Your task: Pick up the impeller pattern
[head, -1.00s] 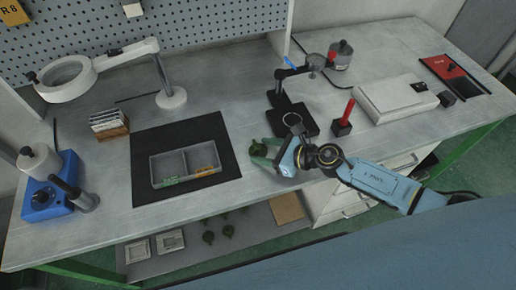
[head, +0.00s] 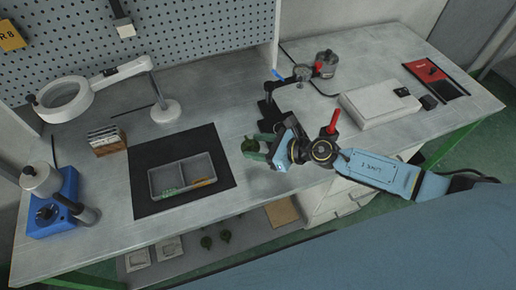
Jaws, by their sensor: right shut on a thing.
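A dark green impeller pattern (head: 249,145) is at the front middle of the workbench, at the tips of my right gripper (head: 257,149). The right gripper comes in from the right and is shut on the pattern. Its fingers partly hide the pattern, and I cannot tell whether the pattern touches the bench or is just above it. My left gripper is not in view. More green patterns (head: 225,236) lie on the lower shelf under the bench.
A grey two-compartment tray (head: 183,198) sits on a black mat (head: 150,153) left of the gripper. A black-based stand with a clamp (head: 300,74) is just behind it. A white box (head: 378,104) is to the right, and a blue device (head: 52,216) at far left.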

